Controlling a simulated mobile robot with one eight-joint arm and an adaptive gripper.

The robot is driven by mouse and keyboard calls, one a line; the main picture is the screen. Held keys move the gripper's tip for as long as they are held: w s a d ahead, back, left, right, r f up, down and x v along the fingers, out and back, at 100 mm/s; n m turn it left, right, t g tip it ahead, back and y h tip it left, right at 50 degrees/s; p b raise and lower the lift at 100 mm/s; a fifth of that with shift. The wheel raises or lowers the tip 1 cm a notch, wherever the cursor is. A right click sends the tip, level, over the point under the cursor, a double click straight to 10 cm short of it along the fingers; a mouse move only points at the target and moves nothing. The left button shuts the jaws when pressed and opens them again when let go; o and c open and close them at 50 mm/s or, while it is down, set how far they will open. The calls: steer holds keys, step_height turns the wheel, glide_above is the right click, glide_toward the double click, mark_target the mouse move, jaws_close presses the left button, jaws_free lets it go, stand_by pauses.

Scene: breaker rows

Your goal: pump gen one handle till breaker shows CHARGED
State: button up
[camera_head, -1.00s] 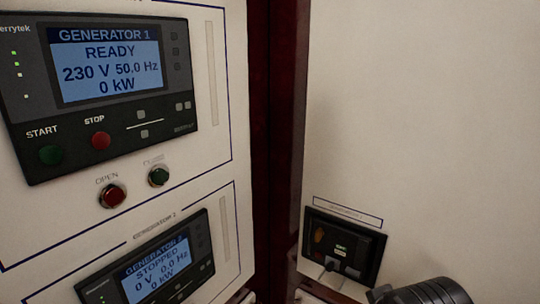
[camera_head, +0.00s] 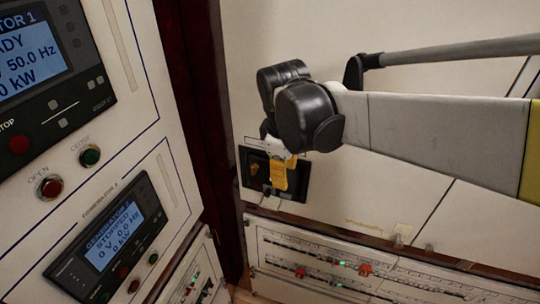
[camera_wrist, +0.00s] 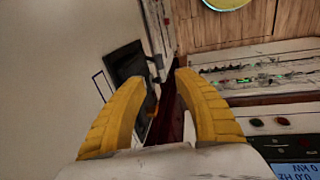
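The dark breaker unit (camera_head: 246,177) is set in the white panel at the right of the corner, with an orange-brown part, perhaps its handle (camera_head: 254,168), at its left side. My gripper (camera_head: 285,182) has yellow fingers and is in front of the breaker's right part, hiding much of its face. In the wrist view the gripper (camera_wrist: 158,82) is open with nothing between its fingers. The breaker (camera_wrist: 128,62) shows there beyond the left finger, partly hidden by it. Whether the fingers touch the unit cannot be told. Its charge indicator is not readable.
The Generator 1 display (camera_head: 28,55) on the left panel is partly cut off. Below it are a red button (camera_head: 48,187) and a green button (camera_head: 90,156), then the Generator 2 display (camera_head: 113,233), reading STOPPED. A breaker row (camera_head: 330,265) runs below the right panel.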

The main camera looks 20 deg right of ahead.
mark_target(285, 194)
steer(key=b+x, duration=0.3)
steer(key=x, duration=0.8)
steer(key=shift+r, duration=0.1)
